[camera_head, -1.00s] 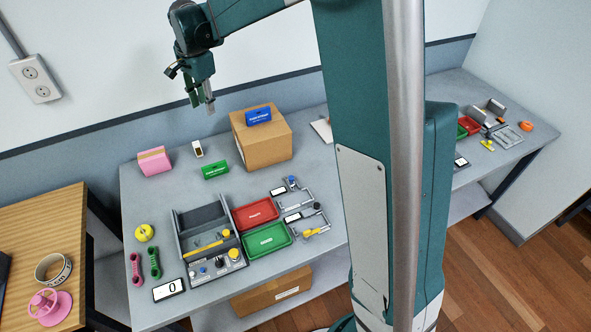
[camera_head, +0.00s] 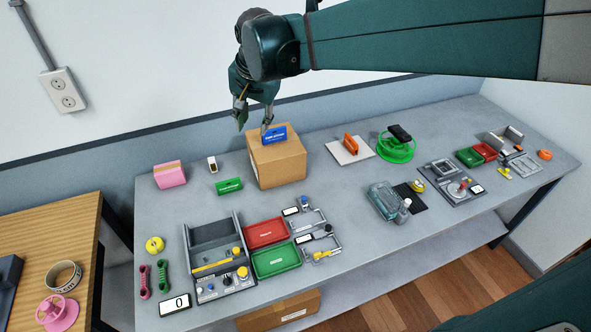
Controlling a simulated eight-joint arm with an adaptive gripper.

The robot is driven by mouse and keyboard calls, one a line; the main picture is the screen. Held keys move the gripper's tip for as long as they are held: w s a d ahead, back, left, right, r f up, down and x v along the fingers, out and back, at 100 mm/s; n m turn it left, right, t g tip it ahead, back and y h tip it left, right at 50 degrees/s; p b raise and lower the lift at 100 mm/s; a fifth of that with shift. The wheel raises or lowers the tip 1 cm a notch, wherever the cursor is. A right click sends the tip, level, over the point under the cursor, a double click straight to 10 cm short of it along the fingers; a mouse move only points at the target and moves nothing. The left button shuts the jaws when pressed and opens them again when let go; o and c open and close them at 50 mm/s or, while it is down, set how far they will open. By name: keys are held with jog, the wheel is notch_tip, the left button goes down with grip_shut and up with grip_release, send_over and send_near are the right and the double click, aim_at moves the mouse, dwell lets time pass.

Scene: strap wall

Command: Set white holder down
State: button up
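My gripper (camera_head: 254,120) hangs at the upper middle with its two fingers spread apart and nothing visible between them. It is over or just behind the cardboard box (camera_head: 277,162), close to the blue pack (camera_head: 274,136) on top. No thing is clearly marked as the white holder. A small upright white piece with a dark patch (camera_head: 212,164) stands on the grey table (camera_head: 330,190), left of the box and apart from my gripper. A white ring-shaped piece with dark marks (camera_head: 64,275) lies on the wooden table at the left.
A pink block (camera_head: 170,174) and a green pack (camera_head: 229,186) stand left of the box. A grey tray unit (camera_head: 215,236), a red tray (camera_head: 266,233) and a green tray (camera_head: 276,259) fill the front. A white plate with an orange piece (camera_head: 350,152) lies to the right.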

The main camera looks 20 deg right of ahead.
jog(key=s+d+f+n+t, duration=0.1)
jog(key=s+d+n, duration=0.1)
jog(key=s, duration=0.6)
jog(key=s+d+f+n+t, duration=0.1)
jog(key=s+d+f+n, duration=0.1)
jog(key=s, duration=0.7)
jog(key=s+d+f+n+t, duration=0.1)
jog(key=s+n, duration=0.3)
jog(key=s, duration=0.4)
jog(key=shift+s+d+f, duration=0.15)
jog(key=shift+d+f, duration=0.4)
jog(key=shift+d, duration=0.05)
jog(key=shift+f, duration=0.15)
notch_tip(320, 180, down, 5)
jog(key=b, duration=0.5)
